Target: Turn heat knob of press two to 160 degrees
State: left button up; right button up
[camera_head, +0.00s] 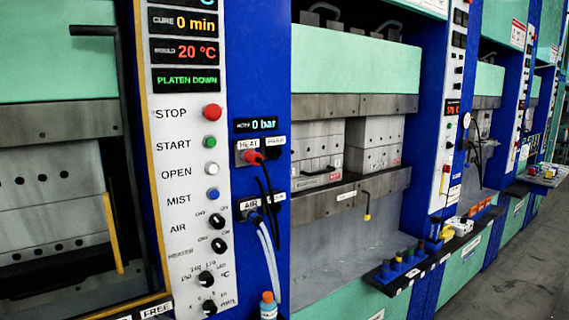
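A black temperature knob (206,279) marked °C sits low on the white control panel (185,140) of the nearest press. Small degree numbers arc above it, but they are too small to read surely, and its exact setting is unclear. The mould display (185,52) on that panel reads 20 °C, and the status display (186,80) reads PLATEN DOWN. A heater switch (219,246) is above the knob, and a min knob (208,306) is below it. I see no number telling which press is number two. Neither of my grippers is in view.
STOP (212,112), START (210,142), OPEN and MIST buttons and an AIR switch (217,221) are above the knob. Hoses (269,258) hang from the blue column right of the panel. A bottle (268,306) stands at the bottom. More presses recede right beside open floor (510,270).

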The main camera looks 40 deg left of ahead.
aim_at(206, 279)
jog(key=u, duration=1.65)
